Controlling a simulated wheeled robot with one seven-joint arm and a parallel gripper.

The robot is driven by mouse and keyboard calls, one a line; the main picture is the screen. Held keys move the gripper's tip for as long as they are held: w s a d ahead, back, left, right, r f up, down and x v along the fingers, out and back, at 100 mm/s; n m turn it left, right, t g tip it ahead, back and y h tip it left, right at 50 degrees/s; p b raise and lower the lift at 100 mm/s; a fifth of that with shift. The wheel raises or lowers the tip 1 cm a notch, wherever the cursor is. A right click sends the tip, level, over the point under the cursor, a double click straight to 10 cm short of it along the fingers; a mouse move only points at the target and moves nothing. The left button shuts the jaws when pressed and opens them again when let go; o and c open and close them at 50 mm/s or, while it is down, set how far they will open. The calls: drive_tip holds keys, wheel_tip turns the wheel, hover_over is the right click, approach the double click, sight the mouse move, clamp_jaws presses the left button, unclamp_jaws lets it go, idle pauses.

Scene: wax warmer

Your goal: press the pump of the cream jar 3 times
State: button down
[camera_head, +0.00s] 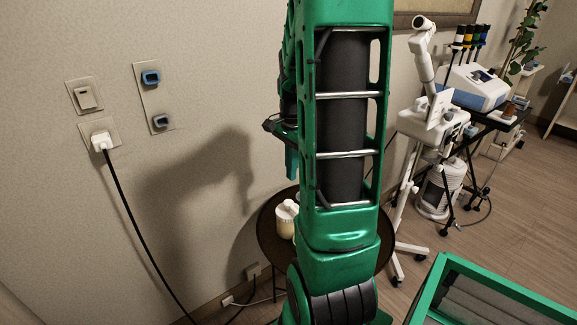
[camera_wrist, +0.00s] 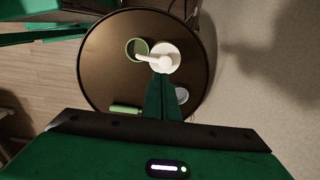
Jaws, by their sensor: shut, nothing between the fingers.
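The cream jar (camera_head: 285,222) is a pale jar with a white pump top, upright on a small round dark table (camera_head: 265,232), partly hidden by my arm in the head view. In the wrist view, the jar's white top (camera_wrist: 170,52) is seen from above, with its spout pointing left. My gripper (camera_wrist: 163,76) is shut and empty, its green fingertips overlapping the lower edge of the jar's top in this view. In the head view my gripper (camera_head: 291,176) points down above the jar with a visible gap.
On the table, a green cup (camera_wrist: 131,46) stands beside the jar, a green item (camera_wrist: 125,110) lies near the rim, and a small whitish round thing (camera_wrist: 182,94) is close to my fingers. A wall with sockets (camera_head: 101,135) and a cable is at left. A white trolley device (camera_head: 428,122) stands at right.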

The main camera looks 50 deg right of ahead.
drive_tip(key=shift+r, duration=0.95)
idle(1.8)
